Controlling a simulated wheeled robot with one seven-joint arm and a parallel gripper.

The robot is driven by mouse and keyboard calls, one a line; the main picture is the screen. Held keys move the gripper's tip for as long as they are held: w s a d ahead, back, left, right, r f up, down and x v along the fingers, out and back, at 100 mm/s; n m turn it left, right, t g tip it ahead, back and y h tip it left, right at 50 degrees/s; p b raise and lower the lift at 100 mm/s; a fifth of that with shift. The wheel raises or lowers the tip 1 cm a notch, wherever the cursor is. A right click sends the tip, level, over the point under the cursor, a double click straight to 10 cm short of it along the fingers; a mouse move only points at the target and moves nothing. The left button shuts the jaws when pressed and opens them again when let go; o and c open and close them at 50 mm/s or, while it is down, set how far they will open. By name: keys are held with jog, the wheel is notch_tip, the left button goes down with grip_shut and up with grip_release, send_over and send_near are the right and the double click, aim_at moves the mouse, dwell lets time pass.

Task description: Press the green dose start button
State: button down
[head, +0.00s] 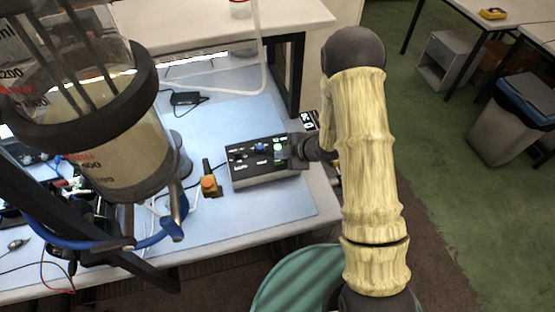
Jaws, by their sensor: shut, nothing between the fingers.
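A dark control box (262,175) with a panel of small controls sits on the blue mat near the table's right edge. A green button (278,149) shows on the right part of its panel, and a blue knob (260,147) is to its left. My gripper (290,152) is at the right end of the box, close beside the green button. It is shut and empty. The fingertips are small and dark here, and I cannot tell whether they touch the button. My arm, in a pale yellow cover, comes in from the lower right.
A large glass vessel (125,165) with a black ring stands on the left. The blue mat (260,215) is clear in front. A bin (512,120) stands at the right.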

jog(key=shift+r, duration=0.15)
jog(key=shift+r+p, duration=1.85)
jog(key=shift+r, duration=0.6)
jog(key=p, duration=0.3)
send_near(281, 162)
jog(key=w+d+r, duration=0.2)
jog(key=w+r, duration=0.2)
jog(key=shift+d+f, duration=0.25)
jog(key=shift+d, duration=0.05)
jog(key=shift+w+b, duration=0.15)
jog(key=shift+b, duration=0.15)
